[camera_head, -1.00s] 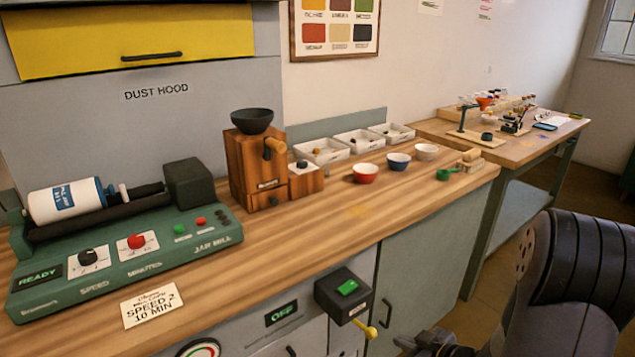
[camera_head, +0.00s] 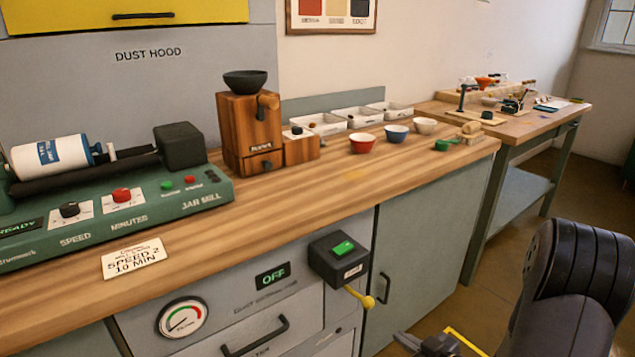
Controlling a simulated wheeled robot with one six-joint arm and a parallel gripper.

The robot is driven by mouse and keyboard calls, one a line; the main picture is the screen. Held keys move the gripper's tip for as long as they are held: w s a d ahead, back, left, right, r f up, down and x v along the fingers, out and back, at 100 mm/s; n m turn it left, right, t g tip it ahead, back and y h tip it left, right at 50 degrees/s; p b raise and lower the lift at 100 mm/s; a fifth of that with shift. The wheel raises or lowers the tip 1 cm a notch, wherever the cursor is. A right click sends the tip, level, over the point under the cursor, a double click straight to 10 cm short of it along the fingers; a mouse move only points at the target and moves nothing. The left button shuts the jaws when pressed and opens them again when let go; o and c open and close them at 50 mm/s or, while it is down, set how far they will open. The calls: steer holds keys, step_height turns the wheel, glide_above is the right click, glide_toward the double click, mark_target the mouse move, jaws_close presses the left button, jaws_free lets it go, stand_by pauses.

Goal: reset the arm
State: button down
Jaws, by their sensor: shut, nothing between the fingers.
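My gripper (camera_head: 424,345) shows at the bottom edge of the head view, dark grey and partly cut off by the frame. It is shut and empty, low in front of the cabinet and apart from it. The black upper part of my arm fills the lower right corner. A black switch box (camera_head: 340,257) with a green button and a yellow lever (camera_head: 360,297) is on the cabinet front, up and left of my gripper.
The wooden counter (camera_head: 300,200) carries a green jar mill (camera_head: 120,215), a wooden grinder (camera_head: 250,130), white trays and several bowls. A drawer handle (camera_head: 255,336) juts from the cabinet. A second table (camera_head: 520,125) stands behind at right. Open floor (camera_head: 480,300) lies right of the cabinet.

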steer(key=shift+s+d+f+t+b, duration=0.15)
steer(key=shift+f+b, duration=0.35)
steer(key=shift+f, duration=0.05)
steer(key=shift+s+d+f+t+b, duration=0.1)
steer(key=shift+d+f+t+b, duration=0.1)
steer(key=shift+f+b, duration=0.3)
steer(key=shift+s+d+f+t+b, duration=0.15)
steer(key=shift+f+b, duration=0.35)
steer(key=shift+f, duration=0.05)
steer(key=shift+r, duration=0.15)
